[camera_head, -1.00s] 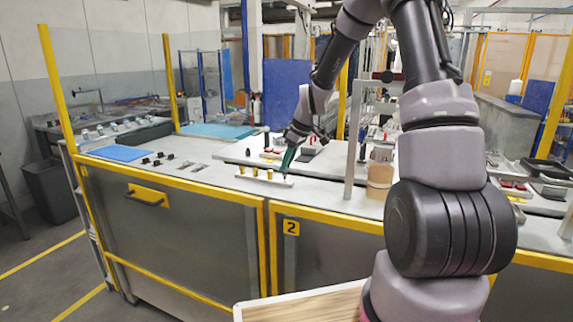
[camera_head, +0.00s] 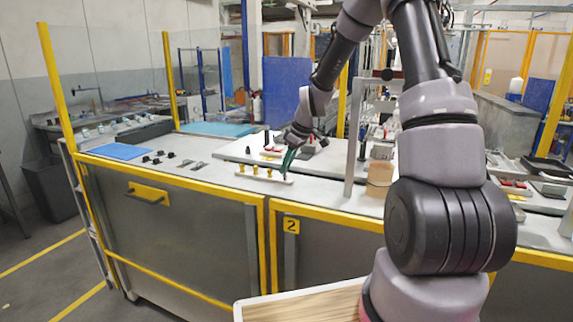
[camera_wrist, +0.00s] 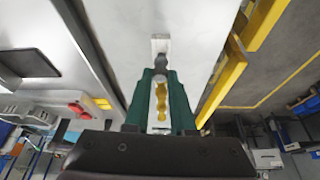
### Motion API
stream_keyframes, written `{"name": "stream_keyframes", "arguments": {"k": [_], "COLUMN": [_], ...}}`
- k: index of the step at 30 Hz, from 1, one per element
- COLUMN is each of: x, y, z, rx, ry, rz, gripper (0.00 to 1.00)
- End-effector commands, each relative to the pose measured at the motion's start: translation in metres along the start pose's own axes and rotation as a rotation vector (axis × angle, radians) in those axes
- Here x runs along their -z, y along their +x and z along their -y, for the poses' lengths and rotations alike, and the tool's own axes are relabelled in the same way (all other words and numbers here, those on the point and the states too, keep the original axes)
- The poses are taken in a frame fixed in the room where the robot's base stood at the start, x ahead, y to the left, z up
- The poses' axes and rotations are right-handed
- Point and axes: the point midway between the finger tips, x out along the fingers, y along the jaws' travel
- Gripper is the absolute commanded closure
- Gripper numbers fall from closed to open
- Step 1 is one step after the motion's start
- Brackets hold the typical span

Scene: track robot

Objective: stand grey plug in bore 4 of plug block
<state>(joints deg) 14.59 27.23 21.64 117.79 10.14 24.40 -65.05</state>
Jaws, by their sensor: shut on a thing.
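The plug block (camera_head: 264,179) is a long pale bar near the front edge of the bench. Several yellow plugs (camera_head: 255,170) stand in it in a row. My gripper (camera_head: 284,172) points down at the block's right end, with its green fingers shut on the grey plug. In the wrist view the grey plug (camera_wrist: 160,62) shows between the fingertips (camera_wrist: 160,74), over the end of the block (camera_wrist: 160,43). The yellow plugs (camera_wrist: 161,98) show in the gap between the fingers. The plug's lower end and the bore are hidden, so I cannot tell whether it is in the bore.
A metal post (camera_head: 352,150) and a tan round container (camera_head: 380,178) stand right of the gripper. A blue mat (camera_head: 122,152) and small black parts (camera_head: 152,159) lie to the left. Another pale fixture (camera_head: 272,154) with red and dark parts is behind the block.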

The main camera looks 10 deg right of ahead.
Motion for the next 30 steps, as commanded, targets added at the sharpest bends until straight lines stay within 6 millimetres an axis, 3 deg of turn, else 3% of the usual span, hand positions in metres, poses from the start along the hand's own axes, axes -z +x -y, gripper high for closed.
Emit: {"name": "stream_keyframes", "arguments": {"k": [30], "x": [-0.0034], "y": [0.0085], "z": [-0.0001], "rx": [0.0], "ry": [0.0], "rz": [0.0], "gripper": [1.0]}}
